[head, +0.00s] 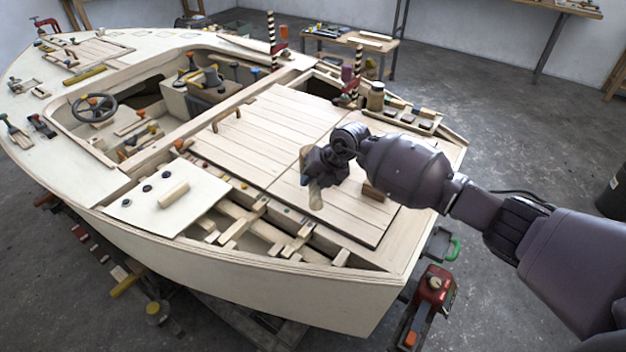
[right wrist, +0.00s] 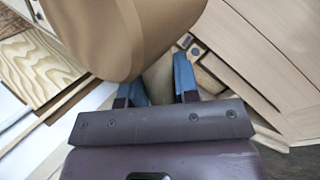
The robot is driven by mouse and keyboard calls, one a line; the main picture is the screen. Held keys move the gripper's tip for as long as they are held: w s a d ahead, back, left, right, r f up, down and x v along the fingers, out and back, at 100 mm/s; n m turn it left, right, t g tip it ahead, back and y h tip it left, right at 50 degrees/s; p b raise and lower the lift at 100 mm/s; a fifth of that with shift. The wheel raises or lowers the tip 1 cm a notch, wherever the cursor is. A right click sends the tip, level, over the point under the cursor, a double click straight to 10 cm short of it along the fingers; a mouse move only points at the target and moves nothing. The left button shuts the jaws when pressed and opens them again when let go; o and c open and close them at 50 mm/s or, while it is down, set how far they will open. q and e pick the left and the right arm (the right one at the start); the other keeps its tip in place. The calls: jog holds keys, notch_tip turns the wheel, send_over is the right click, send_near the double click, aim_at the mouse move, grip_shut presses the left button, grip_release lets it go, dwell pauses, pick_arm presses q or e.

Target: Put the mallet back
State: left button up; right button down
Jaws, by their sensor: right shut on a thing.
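A wooden mallet (right wrist: 125,35) fills the upper left of the right wrist view, its big tan head close to the camera. Its paler handle (right wrist: 158,80) runs between the two blue-padded fingers of my right gripper (right wrist: 160,82), which is shut on it. In the head view my right gripper (head: 322,168) is over the pale plank deck hatch, with light wood of the mallet (head: 316,198) showing below the fingers. The gripper hides much of the mallet, and I cannot tell whether it touches the deck. My left gripper is out of view.
The plywood hull (head: 250,285) has an open framed bay with crossing battens (head: 240,222) in front of the hatch. A jar (head: 376,96) and a tray of blocks (head: 412,118) stand on the far edge. A red tool (head: 434,290) is below right.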

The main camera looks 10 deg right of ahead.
jog(key=shift+f+b, duration=1.9)
jog(key=shift+f, duration=1.5)
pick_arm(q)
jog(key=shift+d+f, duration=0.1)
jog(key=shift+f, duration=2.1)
pick_arm(e)
jog(key=shift+f, duration=0.2)
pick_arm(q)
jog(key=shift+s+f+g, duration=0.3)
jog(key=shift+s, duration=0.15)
pick_arm(e)
jog(key=shift+f, duration=0.2)
jog(key=c, duration=0.8)
grip_release()
